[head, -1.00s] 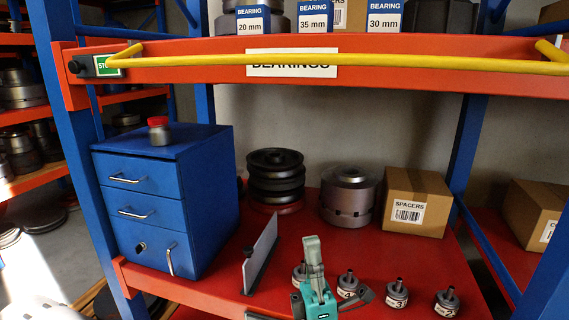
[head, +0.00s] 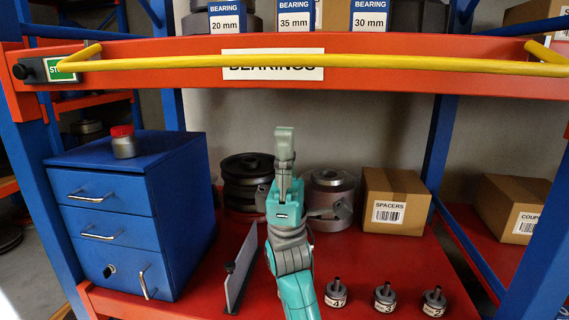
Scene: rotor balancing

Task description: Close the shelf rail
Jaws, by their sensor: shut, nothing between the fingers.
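The yellow shelf rail (head: 300,61) runs across the front of the upper red shelf beam, in front of the BEARINGS label (head: 273,65). Its left end bends back beside a black knob (head: 22,71) and a green sign (head: 60,70), partly covered by the rail. My gripper (head: 284,132) points up below the beam, near the middle of the picture. Its fingers are together and hold nothing. It looks apart from the rail.
Bearing boxes (head: 295,18) stand on the upper shelf. On the lower red shelf are a blue drawer cabinet (head: 130,215) with a red-capped jar (head: 123,142), a grey upright plate (head: 241,270), dark pulleys (head: 243,180), a SPACERS box (head: 395,200) and several small numbered parts (head: 384,297).

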